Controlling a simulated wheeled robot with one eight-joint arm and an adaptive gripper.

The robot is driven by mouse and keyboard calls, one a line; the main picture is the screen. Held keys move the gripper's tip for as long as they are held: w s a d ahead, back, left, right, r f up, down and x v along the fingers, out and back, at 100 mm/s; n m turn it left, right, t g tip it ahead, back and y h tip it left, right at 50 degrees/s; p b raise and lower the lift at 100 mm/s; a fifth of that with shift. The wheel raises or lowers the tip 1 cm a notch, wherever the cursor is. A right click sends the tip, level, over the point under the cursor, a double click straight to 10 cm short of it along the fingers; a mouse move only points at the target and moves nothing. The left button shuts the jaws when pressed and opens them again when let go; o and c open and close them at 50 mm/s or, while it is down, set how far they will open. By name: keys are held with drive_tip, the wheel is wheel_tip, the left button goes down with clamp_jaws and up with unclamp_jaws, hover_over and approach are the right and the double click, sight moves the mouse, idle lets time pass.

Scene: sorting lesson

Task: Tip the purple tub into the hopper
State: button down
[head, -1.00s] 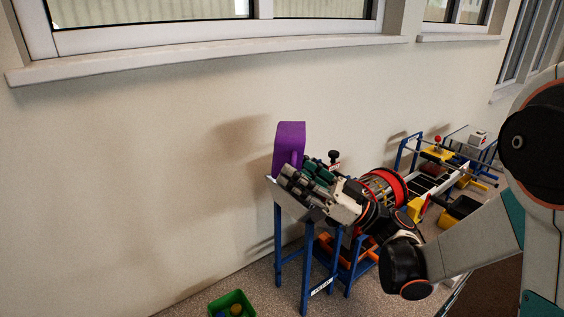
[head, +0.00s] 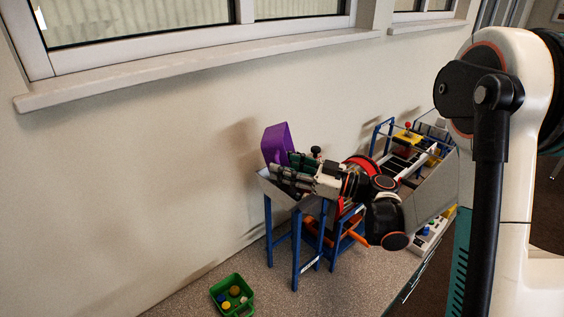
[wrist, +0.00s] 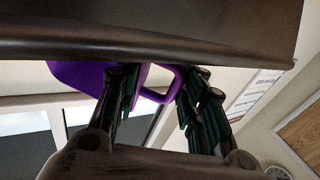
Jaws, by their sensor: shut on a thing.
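The purple tub (head: 277,143) is tilted over the back left of the hopper (head: 270,184), a grey metal trough on blue legs beside the wall. My gripper (head: 285,168) reaches over the hopper from the right and is shut on the tub's handle. In the wrist view, the tub (wrist: 80,76) shows its purple side, and its looped handle (wrist: 157,97) lies between my two fingers (wrist: 160,85). A dark panel fills the top of that view. The tub's inside and contents are hidden, and I cannot see anything falling.
A red drum (head: 360,163) and sorting machine with blue frames (head: 385,138) stand right of the hopper. The wall and window sill (head: 200,75) are close behind.

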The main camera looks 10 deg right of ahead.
sight(276, 155)
drive_tip(key=shift+a+r+n+g+h+p, duration=0.3)
drive_tip(key=shift+r+h+p, duration=0.3)
drive_tip(key=shift+p, duration=1.15)
drive_tip(key=shift+a+r+n+g+h+p, duration=0.15)
drive_tip(key=shift+r+g+h+p, duration=0.45)
drive_tip(key=shift+p, duration=1.1)
drive_tip(key=h+p, duration=0.2)
drive_tip(key=p, duration=0.2)
drive_tip(key=a+r+g+h+p, duration=0.1)
drive_tip(key=h+p, duration=0.1)
drive_tip(key=p, duration=0.2)
drive_tip(key=shift+w+a+r+n+p, duration=0.1)
drive_tip(key=shift+w+n+p, duration=0.1)
drive_tip(key=shift+n+p, duration=0.15)
drive_tip(key=h+p, duration=0.1)
drive_tip(key=g+h+p, duration=0.1)
drive_tip(key=h+p, duration=0.1)
drive_tip(key=shift+a+h, duration=0.2)
drive_tip(key=shift+h, duration=0.1)
drive_tip(key=n+g+h+p, duration=0.1)
drive_tip(key=h, duration=0.2)
drive_tip(key=shift+h, duration=0.4)
drive_tip(key=shift+d, duration=0.15)
